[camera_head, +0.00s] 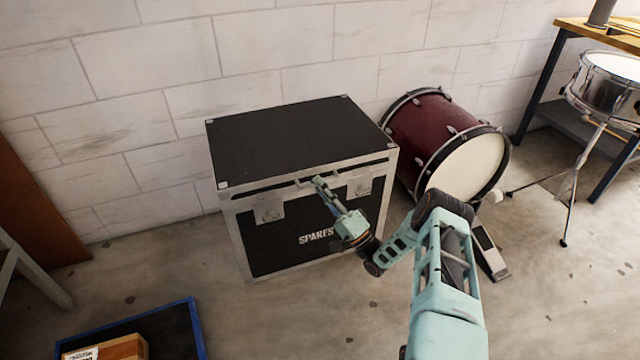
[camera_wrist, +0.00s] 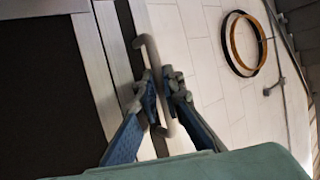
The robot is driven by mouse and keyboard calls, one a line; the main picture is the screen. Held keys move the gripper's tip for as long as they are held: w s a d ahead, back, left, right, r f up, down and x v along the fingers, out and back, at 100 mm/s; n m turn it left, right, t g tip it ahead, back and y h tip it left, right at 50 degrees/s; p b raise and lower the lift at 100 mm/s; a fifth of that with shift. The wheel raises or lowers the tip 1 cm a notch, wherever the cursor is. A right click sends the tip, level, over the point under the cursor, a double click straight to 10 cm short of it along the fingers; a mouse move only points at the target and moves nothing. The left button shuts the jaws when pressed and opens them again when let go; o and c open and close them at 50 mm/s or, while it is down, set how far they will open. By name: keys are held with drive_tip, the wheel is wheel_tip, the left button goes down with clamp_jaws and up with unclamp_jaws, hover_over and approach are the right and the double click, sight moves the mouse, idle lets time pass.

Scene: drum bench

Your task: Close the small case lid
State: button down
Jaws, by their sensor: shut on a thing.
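The case (camera_head: 290,235) is black with silver edges and reads SPARES on its front. Its black lid (camera_head: 295,140) lies nearly flat over the top, with a thin dark strip between its front edge and the body's rim. My gripper (camera_head: 318,184) is at the middle of the lid's front edge. In the wrist view my gripper (camera_wrist: 162,96) has its blue fingers shut on the lid's pale bar handle (camera_wrist: 147,50), which passes between the tips. Two latches (camera_head: 269,211) sit on the case front. My arm hides part of the front's lower right.
A red bass drum (camera_head: 425,125) with a pedal (camera_head: 490,250) stands right of the case. A snare drum (camera_head: 607,85) on a stand and a wooden-topped bench (camera_head: 600,32) are farther right. A blue-edged mat (camera_head: 160,335) with a box lies front left. A block wall stands behind.

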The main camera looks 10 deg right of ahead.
drive_tip(key=shift+f+h, duration=0.3)
drive_tip(key=shift+f, duration=0.75)
drive_tip(key=c, duration=2)
unclamp_jaws()
drive_tip(key=shift+d+f, duration=0.1)
drive_tip(key=shift+f, duration=0.05)
drive_tip(key=shift+c, duration=0.2)
drive_tip(key=shift+s, duration=0.1)
drive_tip(key=v, duration=1.1)
drive_tip(key=shift+s+d, duration=0.25)
drive_tip(key=shift+d, duration=0.05)
drive_tip(key=shift+w, duration=0.1)
